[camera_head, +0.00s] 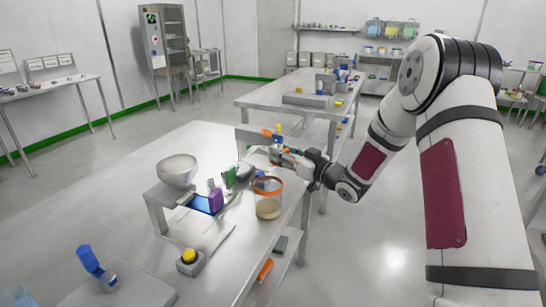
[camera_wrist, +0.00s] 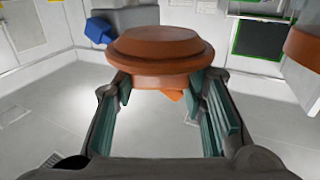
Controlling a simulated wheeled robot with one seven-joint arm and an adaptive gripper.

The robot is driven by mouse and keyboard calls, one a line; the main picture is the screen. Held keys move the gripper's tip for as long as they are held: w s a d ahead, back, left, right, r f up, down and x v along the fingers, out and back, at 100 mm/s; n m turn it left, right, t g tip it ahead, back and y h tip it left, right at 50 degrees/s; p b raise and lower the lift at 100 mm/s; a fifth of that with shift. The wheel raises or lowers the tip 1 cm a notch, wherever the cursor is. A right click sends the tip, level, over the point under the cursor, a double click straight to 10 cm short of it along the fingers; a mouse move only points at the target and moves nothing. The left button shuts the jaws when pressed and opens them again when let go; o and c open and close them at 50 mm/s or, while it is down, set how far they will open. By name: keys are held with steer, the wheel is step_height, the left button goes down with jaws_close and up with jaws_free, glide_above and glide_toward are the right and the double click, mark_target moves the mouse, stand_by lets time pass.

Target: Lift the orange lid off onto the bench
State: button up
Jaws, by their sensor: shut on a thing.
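In the wrist view my gripper (camera_wrist: 165,98) is shut on a round, stepped orange lid (camera_wrist: 158,50), with teal finger pads on either side. The lid is in front of the fingertips, with floor and wall behind it. In the head view my gripper (camera_head: 280,157) is above the right edge of the near bench (camera_head: 195,150), just behind and above a clear jar (camera_head: 268,208). The jar has an orange band around its upper part and pale contents low inside. Small orange patches show by the fingertips, but I cannot tell which is the held lid.
A metal bowl (camera_head: 177,170) stands on a raised stand left of the jar. A blue-topped item (camera_head: 90,261) is at front left. Bare bench lies at the back left.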

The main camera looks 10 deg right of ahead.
steer(key=shift+w+a+f, duration=0.15)
steer(key=shift+w+f, duration=0.05)
steer(key=shift+f, duration=0.35)
steer(key=shift+w+a+f, duration=0.1)
steer(key=shift+w+f, duration=0.1)
steer(key=shift+f, duration=0.3)
steer(key=shift+f+b, duration=2.1)
steer(key=shift+f, duration=1.15)
steer(key=shift+f+b, duration=0.4)
steer(key=shift+f, duration=0.15)
steer(key=o, duration=1.1)
steer(key=shift+o, duration=0.2)
steer(key=shift+s, duration=0.1)
